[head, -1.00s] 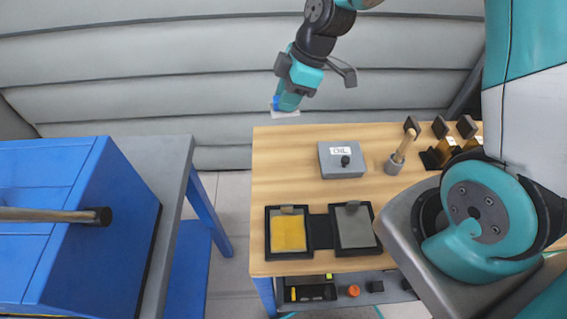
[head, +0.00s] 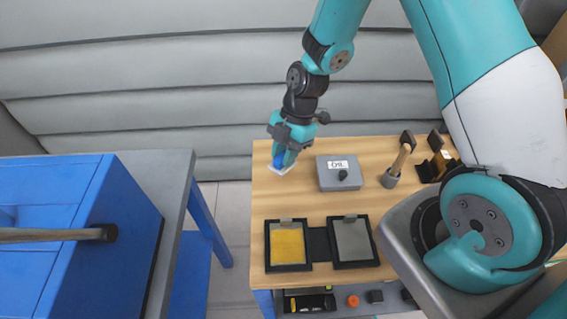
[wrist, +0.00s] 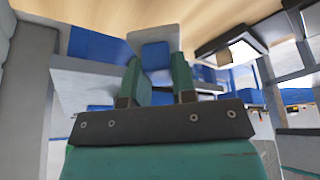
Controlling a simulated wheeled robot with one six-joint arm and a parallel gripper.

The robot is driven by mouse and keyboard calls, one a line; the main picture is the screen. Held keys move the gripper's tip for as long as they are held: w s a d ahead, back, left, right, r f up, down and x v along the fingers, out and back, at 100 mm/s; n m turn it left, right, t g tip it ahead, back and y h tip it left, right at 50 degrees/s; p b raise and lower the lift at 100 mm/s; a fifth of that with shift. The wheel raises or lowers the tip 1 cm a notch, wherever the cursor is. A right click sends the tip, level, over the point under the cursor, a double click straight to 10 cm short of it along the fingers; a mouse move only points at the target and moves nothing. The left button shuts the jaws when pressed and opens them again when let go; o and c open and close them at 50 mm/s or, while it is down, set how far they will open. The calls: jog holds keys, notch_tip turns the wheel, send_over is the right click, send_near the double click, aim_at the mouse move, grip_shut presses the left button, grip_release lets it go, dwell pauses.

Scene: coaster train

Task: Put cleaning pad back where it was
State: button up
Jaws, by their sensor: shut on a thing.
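The cleaning pad is a white plate with a blue grip block on top. In the head view the pad (head: 280,169) is at the far left corner of the wooden table (head: 293,198), left of the grey box. My gripper (head: 282,155) points down and is shut on the blue block. I cannot tell whether the white plate touches the tabletop. In the wrist view the blue block of the pad (wrist: 156,54) sits between the two green fingers of my gripper (wrist: 159,70), with the white plate around it.
A grey labelled box (head: 341,180) stands right of the pad. A holder with a wooden-handled tool (head: 391,177) is further right. Two framed trays, yellow (head: 287,244) and grey (head: 352,240), lie at the front. A blue cabinet (head: 125,230) stands left, across a gap.

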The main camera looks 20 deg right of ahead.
jog(key=shift+f+p, duration=0.4)
jog(key=shift+f, duration=2.2)
jog(key=o, duration=0.9)
jog(key=shift+f, duration=0.1)
jog(key=b+v, duration=0.3)
jog(key=v, duration=0.9)
notch_tip(320, 180, up, 11)
jog(key=m+t, duration=0.1)
jog(key=m, duration=0.6)
send_over(284, 177)
jog(key=s+a, duration=0.2)
jog(key=s, duration=0.3)
jog(key=s+a+r+m, duration=0.1)
jog(key=s+r+m, duration=0.1)
jog(key=s+m, duration=0.1)
jog(key=s+a+r+m, duration=0.1)
jog(key=s+r+m, duration=0.1)
jog(key=s, duration=0.3)
jog(key=s+a+r+m, duration=0.1)
jog(key=s+r+m, duration=0.2)
jog(key=s, duration=0.1)
jog(key=shift+a+m+t, duration=0.1)
jog(key=shift+m+t, duration=0.2)
jog(key=shift+t, duration=0.1)
